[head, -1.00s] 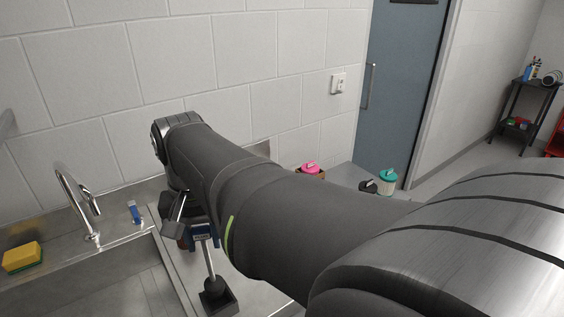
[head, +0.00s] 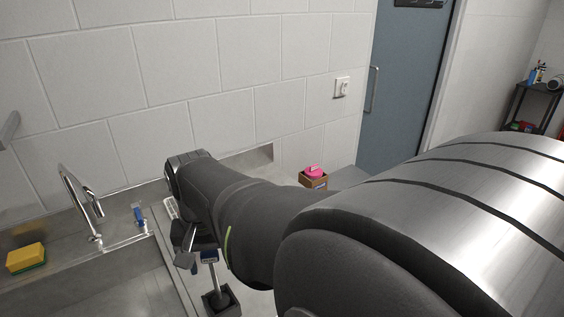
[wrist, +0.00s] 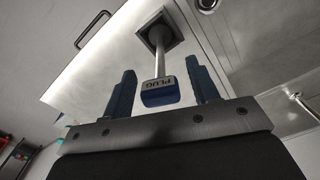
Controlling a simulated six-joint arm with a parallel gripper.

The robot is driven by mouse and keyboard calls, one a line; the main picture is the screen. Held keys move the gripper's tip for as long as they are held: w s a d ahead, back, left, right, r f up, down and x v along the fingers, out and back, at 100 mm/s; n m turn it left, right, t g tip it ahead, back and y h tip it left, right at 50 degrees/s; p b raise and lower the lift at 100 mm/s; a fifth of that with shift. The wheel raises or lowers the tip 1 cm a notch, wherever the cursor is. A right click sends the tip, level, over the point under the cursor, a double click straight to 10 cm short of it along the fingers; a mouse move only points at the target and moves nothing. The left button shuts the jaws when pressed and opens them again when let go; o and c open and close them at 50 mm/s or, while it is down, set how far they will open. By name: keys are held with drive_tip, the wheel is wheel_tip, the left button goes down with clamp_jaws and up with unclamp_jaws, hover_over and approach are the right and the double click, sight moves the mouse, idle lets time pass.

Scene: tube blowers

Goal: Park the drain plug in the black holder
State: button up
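The drain plug has a blue handle (head: 208,256) marked PLUG and a grey rod. It stands with its dark lower end in the square black holder (head: 235,309). In the wrist view, the handle (wrist: 160,93) is nearest me and the rod runs back into the holder (wrist: 176,43). My gripper (wrist: 163,90) is open, with its blue fingers on either side of the handle and a visible gap on each side. In the head view, my gripper (head: 187,249) is just left of and above the handle, partly hidden by my arm.
A metal sink with a curved tap (head: 82,205) lies at left. A yellow sponge (head: 25,258) and a small blue item (head: 139,216) sit on its ledge. A pink-lidded item (head: 314,172) stands in a brown box by the wall. My arm hides much of the right side.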

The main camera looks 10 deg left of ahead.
sight(209, 252)
wheel_tip(209, 252, up, 12)
drive_tip(key=shift+r, duration=0.15)
idle(0.6)
wheel_tip(209, 252, down, 12)
drive_tip(key=shift+f, duration=0.1)
drive_tip(key=shift+w+r, duration=0.1)
drive_tip(key=shift+r, duration=1.7)
